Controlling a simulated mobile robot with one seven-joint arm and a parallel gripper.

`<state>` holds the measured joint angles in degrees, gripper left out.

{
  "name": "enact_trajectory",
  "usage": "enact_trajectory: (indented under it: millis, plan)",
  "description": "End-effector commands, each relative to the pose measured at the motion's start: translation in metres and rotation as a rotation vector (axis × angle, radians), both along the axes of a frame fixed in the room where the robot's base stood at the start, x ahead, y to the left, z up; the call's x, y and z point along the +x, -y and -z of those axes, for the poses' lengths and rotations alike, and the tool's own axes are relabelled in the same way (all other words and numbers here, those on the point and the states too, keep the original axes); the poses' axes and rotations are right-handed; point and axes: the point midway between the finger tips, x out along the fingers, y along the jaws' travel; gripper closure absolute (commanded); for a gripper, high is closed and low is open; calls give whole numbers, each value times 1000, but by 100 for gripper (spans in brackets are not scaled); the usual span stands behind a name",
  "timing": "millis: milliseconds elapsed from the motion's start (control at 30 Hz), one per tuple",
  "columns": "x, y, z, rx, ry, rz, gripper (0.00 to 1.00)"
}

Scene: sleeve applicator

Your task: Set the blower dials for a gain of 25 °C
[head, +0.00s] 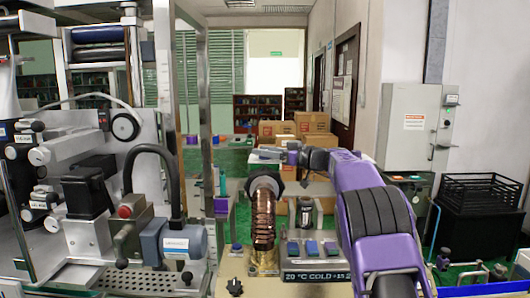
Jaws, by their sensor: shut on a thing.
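My purple arm reaches in from the right, and my gripper (291,157) is at its far end, above and behind the copper-coloured ribbed hose (263,222). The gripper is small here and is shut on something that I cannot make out. A strip display (317,276) at the front of the bench reads "20 °C COLD +15" and is cut off by my arm at the right. Several blue and dark square controls (292,248) sit above the display. Dial markings are too small to read.
A large grey machine (85,180) with rollers and a motor fills the left. A metal post (205,120) stands beside it. Cardboard boxes (312,122) are stacked behind. A grey cabinet (410,125) and a black crate (482,205) are at the right.

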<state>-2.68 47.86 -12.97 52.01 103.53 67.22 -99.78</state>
Motion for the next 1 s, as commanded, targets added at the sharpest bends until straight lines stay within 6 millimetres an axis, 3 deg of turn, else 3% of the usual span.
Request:
enact_trajectory:
  millis: [567, 1000]
  plan:
    - [0, 0, 7, -2, 1, 117, 100]
    - [-1, 0, -1, 5, 3, 332, 100]
